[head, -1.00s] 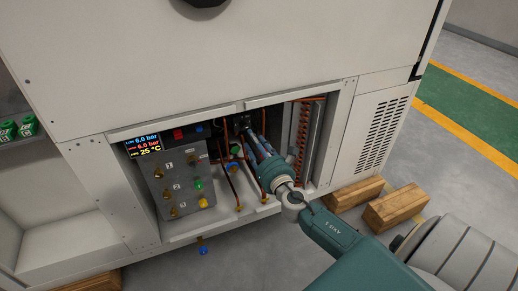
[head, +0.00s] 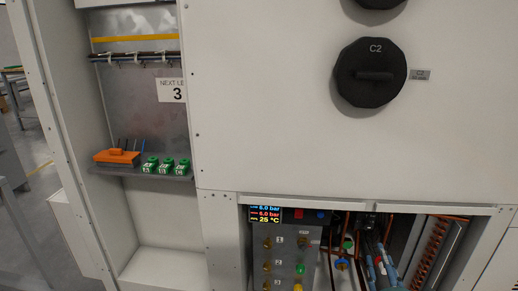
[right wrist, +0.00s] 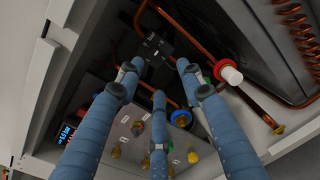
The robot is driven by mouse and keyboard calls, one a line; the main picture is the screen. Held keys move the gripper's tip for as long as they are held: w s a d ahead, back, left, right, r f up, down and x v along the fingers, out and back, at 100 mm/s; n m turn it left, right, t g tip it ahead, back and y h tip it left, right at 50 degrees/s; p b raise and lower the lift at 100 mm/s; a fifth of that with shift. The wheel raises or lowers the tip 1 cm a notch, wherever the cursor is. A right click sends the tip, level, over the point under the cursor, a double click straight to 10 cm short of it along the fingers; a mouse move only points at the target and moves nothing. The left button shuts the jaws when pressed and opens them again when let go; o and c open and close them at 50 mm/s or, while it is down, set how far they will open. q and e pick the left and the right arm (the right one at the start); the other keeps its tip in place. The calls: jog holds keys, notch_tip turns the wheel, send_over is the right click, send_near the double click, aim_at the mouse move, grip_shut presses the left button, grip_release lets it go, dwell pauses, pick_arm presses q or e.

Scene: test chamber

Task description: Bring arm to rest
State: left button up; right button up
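My right gripper (head: 372,250) reaches into the open lower bay (head: 222,240) of the white cabinet, at the bottom right of the head view. Its blue fingers show there, and the rest of the arm is below the picture. In the right wrist view the three fingers (right wrist: 157,80) are spread apart with nothing held between them. A black block (right wrist: 154,48) with copper pipes lies beyond the fingertips. Whether the fingers touch it I cannot tell. My left gripper is in neither view.
The bay holds a valve panel (head: 285,257) with a display, copper pipes and a copper coil (head: 436,250). A red-and-white knob (right wrist: 229,73) is right of the fingers. A shelf (head: 160,173) at left carries an orange item (head: 117,157) and green blocks (head: 166,167).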

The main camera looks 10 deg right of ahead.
jog(key=s+a+f+m+g, duration=0.3)
jog(key=s+f+m+g, duration=0.15)
jog(key=s+m, duration=0.45)
jog(key=s+a+f+m+g, duration=0.35)
jog(key=s+f+m, duration=0.3)
jog(key=m, duration=0.35)
jog(key=s+a+f+m+g+y+p, duration=0.3)
jog(key=s+a+m+p, duration=0.1)
jog(key=s+a+p, duration=0.25)
jog(key=s+a+f+m+g+y+p, duration=0.2)
jog(key=s+a+m+g+p, duration=0.1)
jog(key=s+a+p, duration=0.4)
pick_arm(q)
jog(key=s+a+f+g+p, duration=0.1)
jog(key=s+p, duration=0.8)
jog(key=p, duration=0.4)
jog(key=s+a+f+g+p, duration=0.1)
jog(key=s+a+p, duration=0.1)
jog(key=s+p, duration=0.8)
jog(key=p, duration=0.4)
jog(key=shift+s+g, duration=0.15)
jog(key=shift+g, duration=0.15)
pick_arm(e)
jog(key=s+d+g, duration=0.2)
jog(key=s+d, duration=0.1)
jog(key=s, duration=1.7)
